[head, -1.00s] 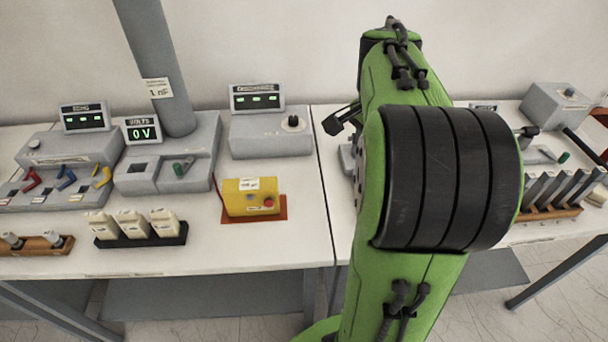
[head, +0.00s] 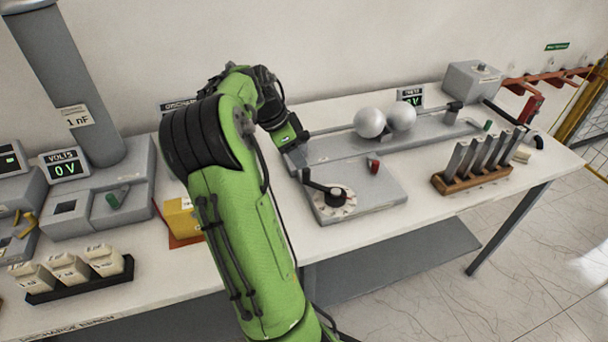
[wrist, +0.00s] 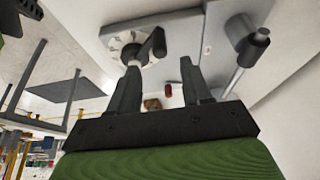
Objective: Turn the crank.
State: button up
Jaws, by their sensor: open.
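The crank (head: 325,189) is a black arm with an upright knob, set on a round white dial on a low grey box (head: 375,205). Its knob points to the left side of the dial in the head view. In the wrist view the crank (wrist: 152,46) and dial show at the upper left, just past the tip of the left finger. My gripper (wrist: 160,72) is open, with nothing held between its fingers. A small red knob (wrist: 168,90) shows beyond the gap. In the head view the fingers are not clear; my wrist is behind and left of the crank.
Two silver spheres (head: 370,122) on rods stand behind the crank box. A wooden rack of grey plates (head: 475,180) is at the right. A yellow box (head: 182,218) sits left, partly behind my arm. The table front by the crank is clear.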

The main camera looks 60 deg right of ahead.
aim_at(305, 170)
jog(key=b+x, duration=0.1)
jog(key=x, duration=0.6)
jog(key=shift+s+d+f, duration=0.1)
jog(key=shift+f, duration=0.25)
grip_shut()
